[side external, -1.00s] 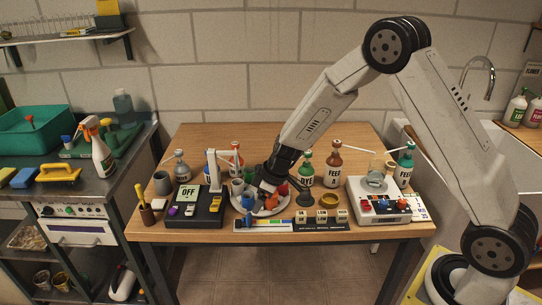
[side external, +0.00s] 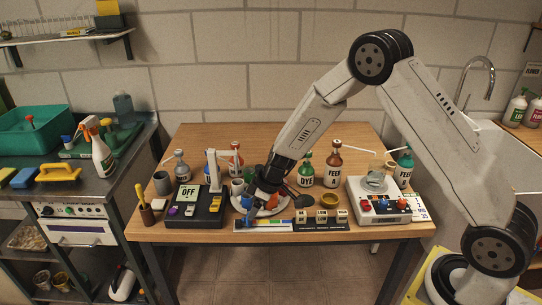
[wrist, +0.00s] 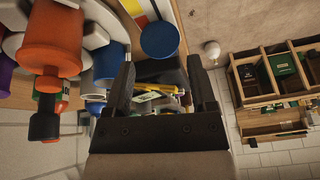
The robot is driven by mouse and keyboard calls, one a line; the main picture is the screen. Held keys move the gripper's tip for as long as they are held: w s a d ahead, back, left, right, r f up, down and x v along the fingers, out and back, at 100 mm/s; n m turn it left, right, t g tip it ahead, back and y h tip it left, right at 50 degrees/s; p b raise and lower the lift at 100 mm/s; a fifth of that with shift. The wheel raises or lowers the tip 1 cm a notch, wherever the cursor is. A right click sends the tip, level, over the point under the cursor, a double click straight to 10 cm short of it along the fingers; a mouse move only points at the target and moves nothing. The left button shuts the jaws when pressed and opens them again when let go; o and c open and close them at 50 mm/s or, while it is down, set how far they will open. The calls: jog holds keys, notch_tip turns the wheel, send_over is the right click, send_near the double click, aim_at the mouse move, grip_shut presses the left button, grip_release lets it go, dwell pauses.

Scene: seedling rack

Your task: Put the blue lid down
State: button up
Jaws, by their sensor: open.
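The blue lid (wrist: 160,39) shows as a round blue disc in the wrist view, just beyond my fingertips and near the striped colour strip. My gripper (wrist: 160,85) is open, its two dark fingers apart with nothing held between them. The lid lies ahead of the gap, and I cannot tell whether a finger touches it. In the side view my gripper (side external: 249,212) is low at the front-left rim of the round white tray (side external: 270,211). A small patch of blue shows at its tip there, mostly hidden by the gripper.
The black device reading OFF (side external: 196,205) stands close on the left. The colour strip (side external: 264,226) lies along the table's front edge. Bottles, including a green one (side external: 305,170), stand behind. A white device with knobs (side external: 379,203) is at right. The table's back is clear.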

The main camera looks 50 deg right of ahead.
jog(key=shift+x, duration=2.55)
grip_shut()
jog(key=shift+w+r, duration=0.1)
jog(key=shift+r, duration=0.1)
jog(key=shift+r, duration=0.85)
jog(key=s+r, duration=1.1)
jog(key=s, duration=0.3)
jog(key=shift+d, duration=0.4)
